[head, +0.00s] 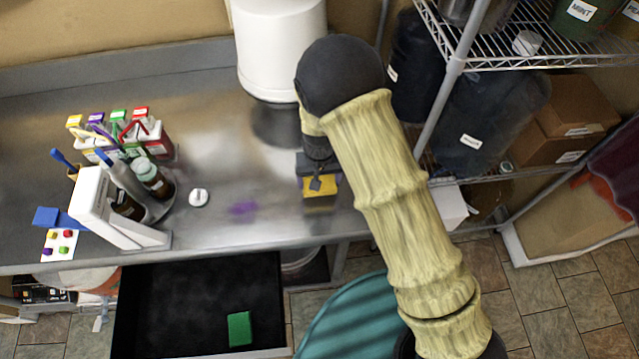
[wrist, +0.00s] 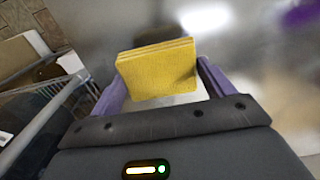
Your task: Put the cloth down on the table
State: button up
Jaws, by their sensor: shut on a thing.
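The yellow cloth (head: 320,195) is a folded, flat square pad; it also shows in the wrist view (wrist: 157,70). My gripper (wrist: 158,82) is shut on it, with a purple finger on either side. In the head view my gripper (head: 318,174) is over the right part of the steel table (head: 220,150), near its front edge. I cannot tell whether the cloth touches the tabletop.
A purple stain (head: 243,208) and a small white disc (head: 199,197) are on the table left of the cloth. A white cylinder (head: 276,50) stands behind. A wire shelf (head: 560,52) is at right. An open black drawer (head: 190,310) holds a green block (head: 240,329).

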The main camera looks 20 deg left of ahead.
jog(key=shift+f+p, duration=0.4)
jog(key=shift+f, duration=1.3)
jog(key=shift+f, duration=0.1)
jog(key=shift+f, duration=0.1)
jog(key=o, duration=0.9)
notch_tip(320, 180, up, 12)
jog(key=b, duration=0.3)
jog(key=shift+r, duration=0.25)
